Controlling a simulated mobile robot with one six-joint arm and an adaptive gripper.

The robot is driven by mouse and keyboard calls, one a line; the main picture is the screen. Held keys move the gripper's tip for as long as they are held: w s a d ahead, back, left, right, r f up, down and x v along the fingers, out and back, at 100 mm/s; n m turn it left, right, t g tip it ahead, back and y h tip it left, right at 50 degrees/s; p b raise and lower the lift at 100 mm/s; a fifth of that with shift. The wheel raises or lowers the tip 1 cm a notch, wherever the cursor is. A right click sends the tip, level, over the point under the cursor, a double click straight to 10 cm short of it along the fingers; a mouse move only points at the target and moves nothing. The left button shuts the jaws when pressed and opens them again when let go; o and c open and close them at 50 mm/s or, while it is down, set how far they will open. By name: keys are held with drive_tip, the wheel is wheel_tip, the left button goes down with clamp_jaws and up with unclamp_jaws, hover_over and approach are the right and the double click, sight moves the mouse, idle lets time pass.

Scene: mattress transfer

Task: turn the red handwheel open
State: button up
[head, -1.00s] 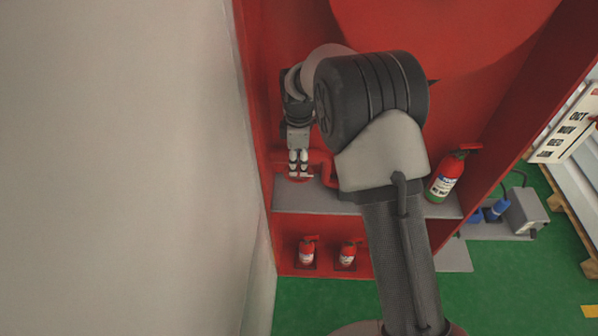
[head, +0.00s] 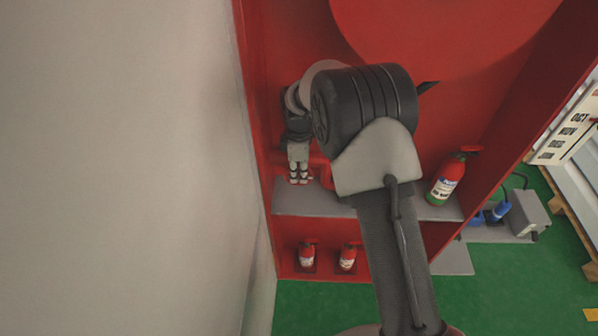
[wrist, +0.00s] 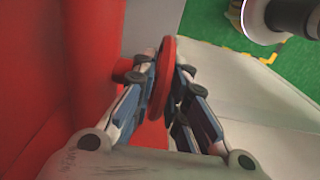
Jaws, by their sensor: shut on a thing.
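The red handwheel (wrist: 167,68) shows in the wrist view as a thin red disc seen nearly edge-on, on a red pipe stub (wrist: 123,70). My gripper (wrist: 170,80) has its fingers on both sides of the wheel rim and is shut on it. In the head view my gripper (head: 299,179) points down at the left end of the red cabinet's grey shelf. The wheel cannot be made out there; the gripper and arm cover that spot. Part of the red pipe (head: 325,172) shows beside the gripper.
The red cabinet's left wall (head: 252,120) is close to my gripper. A fire extinguisher (head: 446,180) stands at the right of the grey shelf (head: 300,203). Green floor (head: 320,308) lies in front.

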clamp_jaws()
drive_tip(key=shift+d+y, duration=0.1)
drive_tip(key=shift+y, duration=0.2)
drive_tip(key=shift+d+f+y+b, duration=0.1)
drive_tip(key=shift+f+y+b, duration=0.05)
drive_tip(key=shift+y+b, duration=0.45)
drive_tip(key=y+b, duration=0.1)
drive_tip(key=b, duration=0.2)
drive_tip(key=shift+d+f+y, duration=0.1)
drive_tip(key=shift+f+y, duration=0.1)
drive_tip(key=shift+y, duration=0.2)
drive_tip(key=y+b, duration=0.1)
drive_tip(key=b, duration=0.2)
drive_tip(key=shift+d+y, duration=0.1)
drive_tip(key=shift+y, duration=0.2)
drive_tip(key=shift+y+b, duration=0.3)
drive_tip(key=shift+b, duration=0.4)
drive_tip(key=shift+r, duration=0.15)
